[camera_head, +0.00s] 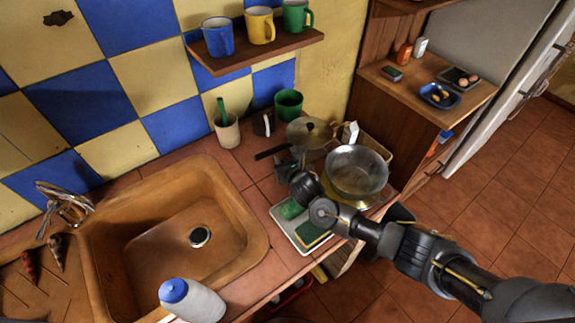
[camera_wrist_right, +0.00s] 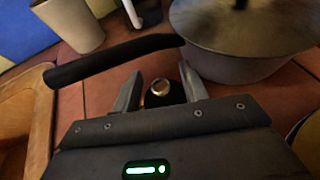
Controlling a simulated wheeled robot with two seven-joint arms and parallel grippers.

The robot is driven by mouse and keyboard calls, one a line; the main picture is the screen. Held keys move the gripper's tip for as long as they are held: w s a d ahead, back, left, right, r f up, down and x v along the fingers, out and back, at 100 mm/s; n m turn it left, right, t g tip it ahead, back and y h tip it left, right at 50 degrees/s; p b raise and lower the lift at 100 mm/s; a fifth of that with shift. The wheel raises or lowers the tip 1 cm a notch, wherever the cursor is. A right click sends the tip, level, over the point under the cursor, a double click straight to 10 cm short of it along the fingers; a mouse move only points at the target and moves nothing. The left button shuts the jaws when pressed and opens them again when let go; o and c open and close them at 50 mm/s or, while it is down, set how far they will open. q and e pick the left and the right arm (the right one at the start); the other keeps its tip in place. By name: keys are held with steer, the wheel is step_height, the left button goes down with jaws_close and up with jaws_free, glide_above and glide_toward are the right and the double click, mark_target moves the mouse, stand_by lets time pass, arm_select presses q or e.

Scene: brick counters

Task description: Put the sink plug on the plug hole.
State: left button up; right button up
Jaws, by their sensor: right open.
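The sink plug (camera_wrist_right: 158,94), apparently the dark piece with a shiny metal ring on top, is between my right gripper's fingers in the right wrist view. My right gripper (camera_wrist_right: 160,84) is open around it, and I cannot tell if a finger touches it. In the head view, my right gripper (camera_head: 286,166) is low over the counter, right of the sink. I cannot make out the plug there. The plug hole (camera_head: 199,236) is a dark, metal-rimmed round in the sink floor (camera_head: 165,255), uncovered. My left gripper is not in view.
A lidded pan (camera_head: 312,132) stands behind my right gripper; its black handle (camera_wrist_right: 110,58) crosses just beyond the fingers. A metal pan (camera_head: 357,172) and a tray (camera_head: 284,226) with a green sponge are close to my arm. A blue-capped bottle (camera_head: 193,302) stands at the sink's front.

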jaws_close()
